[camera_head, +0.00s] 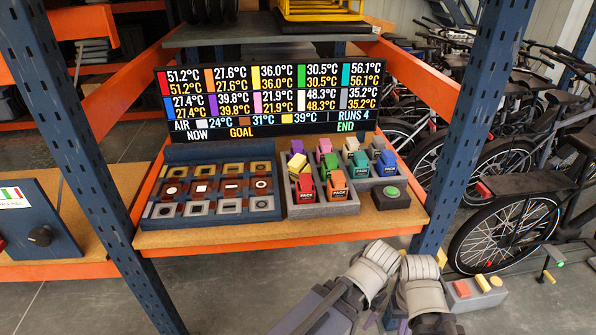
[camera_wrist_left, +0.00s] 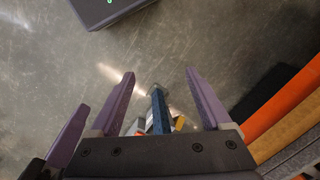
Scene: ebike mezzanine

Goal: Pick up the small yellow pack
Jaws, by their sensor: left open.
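The small yellow pack (camera_head: 298,166) lies tilted in the grey tray (camera_head: 322,209) on the shelf, just behind the red pack (camera_head: 305,187). Several other coloured packs stand around it. My left gripper shows in the left wrist view (camera_wrist_left: 161,75), with its two purple fingers spread wide and nothing between them. It points down toward the floor, beside the orange shelf edge and away from the yellow pack. In the head view my arms are folded low in front of the shelf. My right gripper's jaws cannot be made out there.
A dark blue board (camera_head: 150,222) with several square slots sits left of the tray. A green button (camera_head: 392,192) is to its right. A display panel (camera_head: 265,138) stands behind. Blue uprights (camera_head: 449,150) flank the shelf. A low grey box (camera_head: 462,301) holds coloured blocks at lower right.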

